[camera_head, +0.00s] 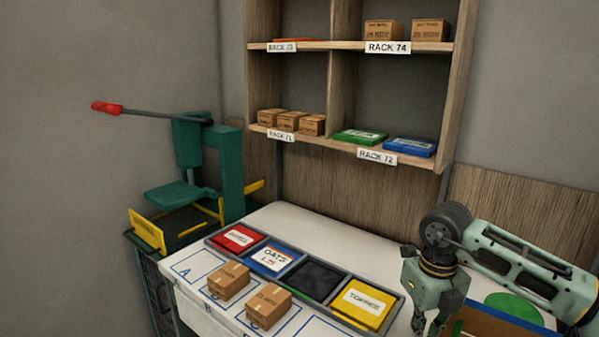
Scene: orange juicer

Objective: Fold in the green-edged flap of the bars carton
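An open brown carton (492,324) with a blue edge shows at the bottom right corner, cut off by the frame. I cannot read a name on it, and I cannot make out a green-edged flap. My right gripper (428,325) points down over the front right of the table, just left of that carton. It appears apart from the carton; its fingertips are at the bottom edge, and whether they are open or shut is unclear. My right forearm crosses above the carton and hides part of the area behind it. My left gripper is not in view.
A green disc (515,308) lies beside the carton. The white table (330,240) bears a tray (397,318) of coloured compartments and two small boxes (228,280) (268,306). A green press (190,170) with a red-handled lever stands left. Shelves (345,145) hang behind.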

